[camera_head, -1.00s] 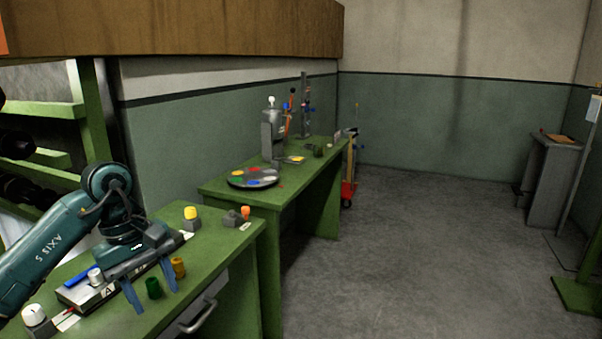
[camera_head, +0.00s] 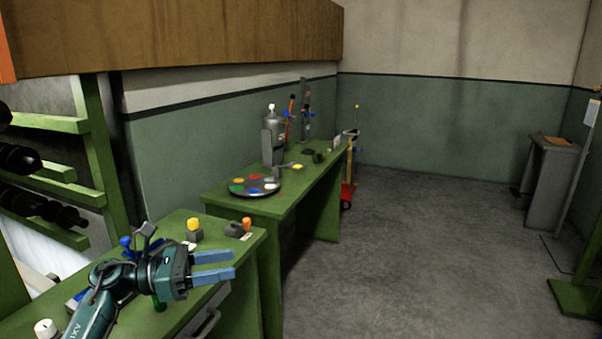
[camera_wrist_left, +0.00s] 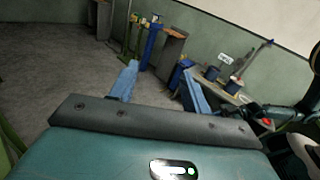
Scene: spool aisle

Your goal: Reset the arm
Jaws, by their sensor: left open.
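My left arm comes in from the lower left in the head view. Its left gripper (camera_head: 232,265) has two blue fingers pointing right, spread apart with nothing between them, over the front edge of the near green bench. In the left wrist view the two blue fingers (camera_wrist_left: 158,85) are also apart and empty, with the floor and far wall beyond. The arm hides much of the bench top beneath it. My right gripper is not in view.
The near green bench (camera_head: 215,235) carries a yellow knob (camera_head: 193,226), an orange knob (camera_head: 247,223) and a white knob (camera_head: 45,328). A further bench (camera_head: 310,187) holds a round colour disc (camera_head: 255,187).

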